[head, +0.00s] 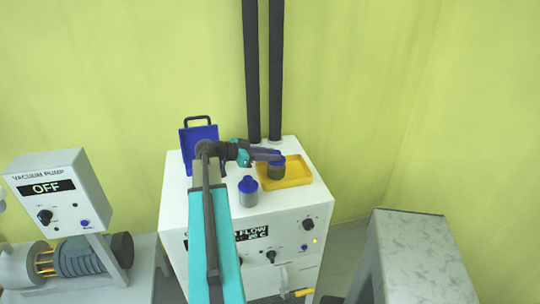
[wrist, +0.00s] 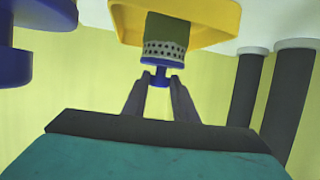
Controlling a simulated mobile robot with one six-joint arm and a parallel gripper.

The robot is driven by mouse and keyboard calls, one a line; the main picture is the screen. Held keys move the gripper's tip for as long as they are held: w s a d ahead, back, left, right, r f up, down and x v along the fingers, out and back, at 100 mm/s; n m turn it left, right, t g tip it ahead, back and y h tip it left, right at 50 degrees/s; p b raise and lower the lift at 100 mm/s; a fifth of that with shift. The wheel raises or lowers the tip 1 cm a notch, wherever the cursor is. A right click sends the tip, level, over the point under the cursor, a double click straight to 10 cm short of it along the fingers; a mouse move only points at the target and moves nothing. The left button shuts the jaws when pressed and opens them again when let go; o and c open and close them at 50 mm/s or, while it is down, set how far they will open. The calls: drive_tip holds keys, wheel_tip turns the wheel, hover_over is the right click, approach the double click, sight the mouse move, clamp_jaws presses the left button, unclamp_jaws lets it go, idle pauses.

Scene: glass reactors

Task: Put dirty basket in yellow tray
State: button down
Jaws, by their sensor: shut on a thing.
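My gripper (head: 268,155) is shut on the blue top knob of the dirty basket (head: 276,171), a small cylinder with a dark green body. In the wrist view my gripper's fingers (wrist: 159,82) pinch the knob, and the basket's perforated grey band and dark body (wrist: 165,48) show beyond it. The yellow tray (head: 299,180) sits on top of the white machine. The basket is over the left part of the tray, inside its outline in the head view. I cannot tell whether it touches the tray floor. The tray also shows in the wrist view (wrist: 222,22).
A grey basket with a blue top (head: 248,190) stands left of the yellow tray. A blue tray with a black handle (head: 198,133) is behind my arm. Two dark pipes (head: 263,80) rise behind the tray. A vacuum pump box (head: 60,190) is at the left.

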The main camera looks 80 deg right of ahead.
drive_tip(key=c, duration=1.4)
unclamp_jaws()
drive_tip(key=shift+c, duration=0.2)
drive_tip(key=b+v, duration=0.3)
drive_tip(key=v, duration=0.9)
drive_tip(key=shift+s, duration=0.1)
